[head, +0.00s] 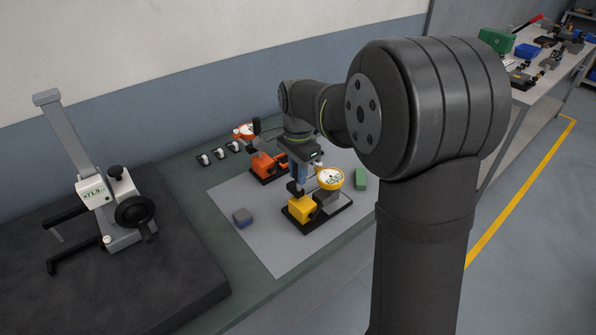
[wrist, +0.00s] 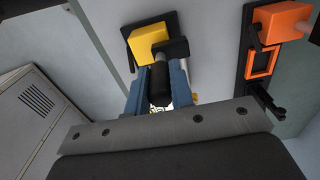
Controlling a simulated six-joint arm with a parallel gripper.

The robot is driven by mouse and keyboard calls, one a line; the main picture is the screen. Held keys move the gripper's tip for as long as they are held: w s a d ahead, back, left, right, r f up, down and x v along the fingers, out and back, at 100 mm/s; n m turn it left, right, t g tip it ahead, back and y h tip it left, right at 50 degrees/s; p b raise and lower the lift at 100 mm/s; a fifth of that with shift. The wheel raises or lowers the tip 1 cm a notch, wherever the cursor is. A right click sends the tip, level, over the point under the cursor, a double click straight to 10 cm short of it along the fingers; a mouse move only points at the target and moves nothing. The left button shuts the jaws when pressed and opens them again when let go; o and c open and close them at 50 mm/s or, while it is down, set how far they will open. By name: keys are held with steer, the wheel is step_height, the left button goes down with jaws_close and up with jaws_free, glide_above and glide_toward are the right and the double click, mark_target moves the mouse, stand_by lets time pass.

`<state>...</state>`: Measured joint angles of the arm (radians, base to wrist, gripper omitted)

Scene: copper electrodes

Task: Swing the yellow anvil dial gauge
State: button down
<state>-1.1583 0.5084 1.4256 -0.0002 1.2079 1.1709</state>
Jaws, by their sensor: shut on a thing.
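The yellow anvil dial gauge has a yellow block (head: 301,209) on a black base, with a round yellow-rimmed dial (head: 330,178) standing at its right. It sits on the grey mat. My gripper (head: 298,186) points down over the gauge, just left of the dial. In the wrist view, the blue fingers of my gripper (wrist: 159,80) are shut on the gauge's black handle (wrist: 160,88). The yellow block (wrist: 148,42) lies beyond the fingertips there. The dial is mostly hidden behind my gripper in the wrist view.
An orange anvil gauge (head: 264,165) stands behind and left on the mat (head: 267,251); it also shows in the wrist view (wrist: 280,24). A height gauge stand (head: 112,203) is far left.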

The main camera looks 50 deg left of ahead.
steer(key=shift+r, duration=0.1)
steer(key=c, duration=1.3)
jaws_free()
steer(key=shift+o, duration=0.2)
step_height(320, 180, up, 17)
steer(key=shift+r, duration=0.2)
step_height(320, 180, down, 18)
steer(key=shift+r, duration=0.2)
